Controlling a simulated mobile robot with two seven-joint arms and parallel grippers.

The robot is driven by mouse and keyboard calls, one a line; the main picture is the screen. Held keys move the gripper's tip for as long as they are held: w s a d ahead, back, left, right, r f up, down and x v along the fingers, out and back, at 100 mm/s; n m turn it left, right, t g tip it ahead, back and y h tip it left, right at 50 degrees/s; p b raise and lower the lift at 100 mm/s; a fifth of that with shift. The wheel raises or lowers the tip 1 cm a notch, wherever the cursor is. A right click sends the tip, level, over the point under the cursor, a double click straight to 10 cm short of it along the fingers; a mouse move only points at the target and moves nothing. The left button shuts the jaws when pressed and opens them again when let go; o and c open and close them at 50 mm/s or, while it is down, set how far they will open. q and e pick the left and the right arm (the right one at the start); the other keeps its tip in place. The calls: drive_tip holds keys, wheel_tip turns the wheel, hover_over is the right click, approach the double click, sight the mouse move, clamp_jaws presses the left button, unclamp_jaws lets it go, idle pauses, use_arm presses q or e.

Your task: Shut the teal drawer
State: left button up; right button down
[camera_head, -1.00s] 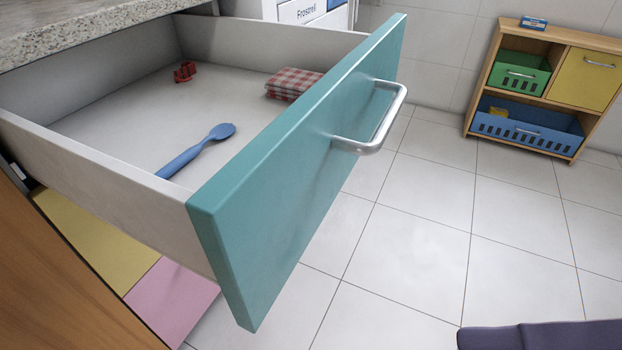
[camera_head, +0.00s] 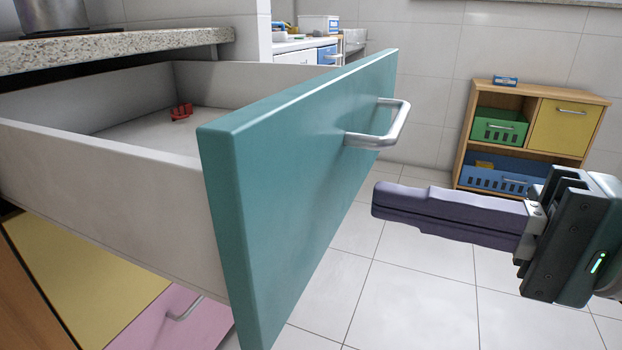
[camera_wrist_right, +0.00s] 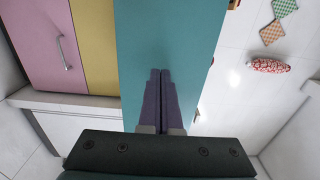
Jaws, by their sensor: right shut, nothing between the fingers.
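The teal drawer (camera_head: 295,180) stands pulled out from under the stone worktop, with a silver bar handle (camera_head: 385,130) on its front. A small red object (camera_head: 181,112) lies inside; the rest of the drawer's floor is mostly hidden by the front and side wall. My right gripper (camera_head: 375,202) has its purple fingers closed together and empty. In the head view it is right of the drawer front, below the handle, pointing left. In the right wrist view the fingers (camera_wrist_right: 161,72) point at the teal front (camera_wrist_right: 180,30); I cannot tell whether they touch it. My left gripper is not seen.
Below are a yellow front (camera_head: 85,280) and a pink front (camera_head: 180,325). A wooden cabinet (camera_head: 540,95) with green and blue baskets stands against the far wall. The tiled floor (camera_head: 410,300) is open. A patterned red item (camera_wrist_right: 270,65) lies on the floor.

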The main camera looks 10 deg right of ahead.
sight(327, 190)
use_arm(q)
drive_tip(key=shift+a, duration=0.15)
use_arm(e)
drive_tip(key=shift+x, duration=1.7)
